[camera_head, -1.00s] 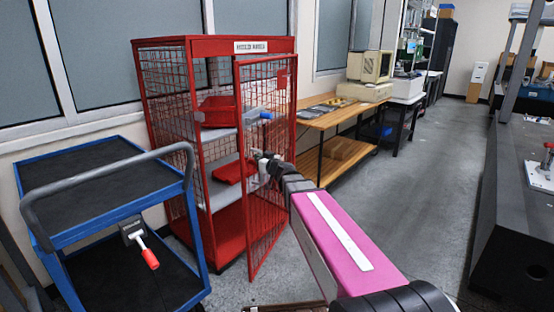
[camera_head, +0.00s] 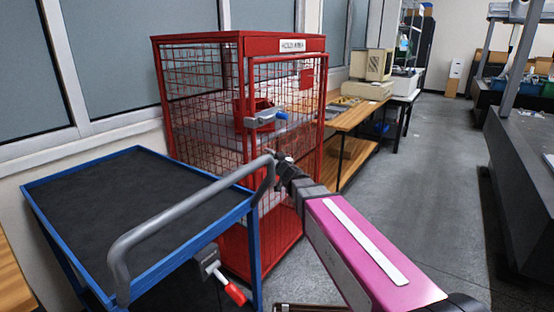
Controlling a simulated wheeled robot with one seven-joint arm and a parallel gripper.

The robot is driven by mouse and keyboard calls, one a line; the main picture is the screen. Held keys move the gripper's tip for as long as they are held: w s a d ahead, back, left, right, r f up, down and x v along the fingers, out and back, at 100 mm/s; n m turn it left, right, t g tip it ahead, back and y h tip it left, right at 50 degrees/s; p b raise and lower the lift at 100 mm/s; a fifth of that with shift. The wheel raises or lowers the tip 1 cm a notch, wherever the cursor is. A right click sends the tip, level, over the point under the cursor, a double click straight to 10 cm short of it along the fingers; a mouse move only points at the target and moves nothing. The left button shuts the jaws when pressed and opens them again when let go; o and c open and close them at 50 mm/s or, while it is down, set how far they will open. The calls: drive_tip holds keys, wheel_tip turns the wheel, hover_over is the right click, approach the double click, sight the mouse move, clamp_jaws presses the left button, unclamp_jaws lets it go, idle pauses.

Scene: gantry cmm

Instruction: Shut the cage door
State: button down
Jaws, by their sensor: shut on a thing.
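Whether a small gap is left there, I cannot tell. A grey latch with a blue-tipped handle (camera_head: 282,116) sits near that edge.
A blue trolley (camera_head: 150,270) with a black top and grey handle (camera_head: 190,200) stands close in front of the cage at left. A red-handled clamp (camera_head: 232,290) hangs on its side. A wooden bench (camera_head: 350,120) stands right of the cage. Floor (camera_head: 425,150) is clear further right.

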drive_tip(key=shift+w+a, duration=0.3)
drive_tip(key=shift+a, duration=0.2)
drive_tip(key=c, duration=1.1)
unclamp_jaws()
drive_tip(key=shift+a, duration=0.1)
drive_tip(key=v, duration=1.1)
